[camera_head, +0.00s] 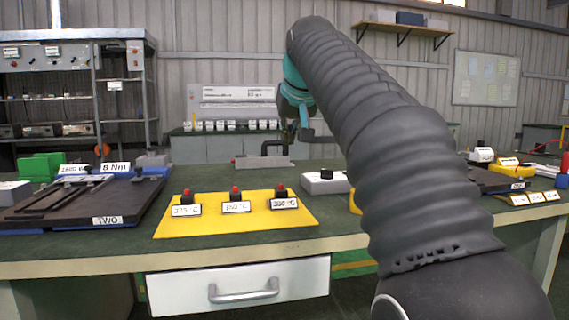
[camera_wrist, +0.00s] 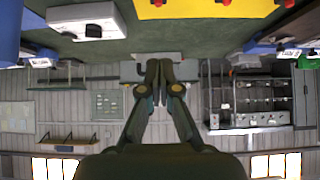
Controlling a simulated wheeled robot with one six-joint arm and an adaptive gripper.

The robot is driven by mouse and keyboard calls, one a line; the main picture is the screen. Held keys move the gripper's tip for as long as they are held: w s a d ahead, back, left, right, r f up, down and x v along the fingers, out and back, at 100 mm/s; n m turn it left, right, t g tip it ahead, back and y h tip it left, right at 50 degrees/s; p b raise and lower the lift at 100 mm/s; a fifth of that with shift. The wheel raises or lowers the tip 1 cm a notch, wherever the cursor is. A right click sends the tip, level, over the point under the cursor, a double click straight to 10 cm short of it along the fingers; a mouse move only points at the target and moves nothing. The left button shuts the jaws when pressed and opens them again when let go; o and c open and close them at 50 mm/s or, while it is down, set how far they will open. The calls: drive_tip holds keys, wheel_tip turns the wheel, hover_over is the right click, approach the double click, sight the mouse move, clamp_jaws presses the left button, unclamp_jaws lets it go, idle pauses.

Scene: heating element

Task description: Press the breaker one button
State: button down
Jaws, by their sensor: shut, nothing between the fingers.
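I cannot make out a label reading breaker one in either view. Three small black boxes with red buttons, the left (camera_head: 186,196), middle (camera_head: 235,193) and right (camera_head: 281,190), stand on a yellow plate (camera_head: 235,222) and carry temperature labels. A white box with a black knob (camera_head: 325,183) stands right of the plate and also shows in the wrist view (camera_wrist: 87,20). My gripper (camera_head: 304,137) is raised above the back of the bench, apart from the buttons. Its fingers look closed together and empty in the wrist view (camera_wrist: 158,66), which is upside down.
A dark board marked TWO (camera_head: 108,221) lies at the left of the green bench (camera_head: 340,218). More labelled items and a small yellow plate (camera_head: 533,198) are at the right, partly behind my arm. A grey block (camera_head: 262,162) is at the back edge.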

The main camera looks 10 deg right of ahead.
drive_tip(key=b, duration=0.2)
hover_over(283, 191)
wheel_tip(283, 191, down, 7)
drive_tip(key=shift+w+f, duration=0.1)
drive_tip(key=shift+f, duration=0.05)
wheel_tip(283, 191, down, 2)
drive_tip(key=shift+f+b, duration=0.15)
drive_tip(key=shift+b, duration=0.25)
drive_tip(key=shift+f, duration=0.65)
drive_tip(key=shift+f+b, duration=0.55)
drive_tip(key=shift+f, duration=0.55)
drive_tip(key=w+r+p+v, duration=0.2)
drive_tip(key=p+v, duration=0.3)
drive_tip(key=v, duration=0.8)
drive_tip(key=shift+s+r, duration=0.2)
drive_tip(key=shift+r, duration=0.15)
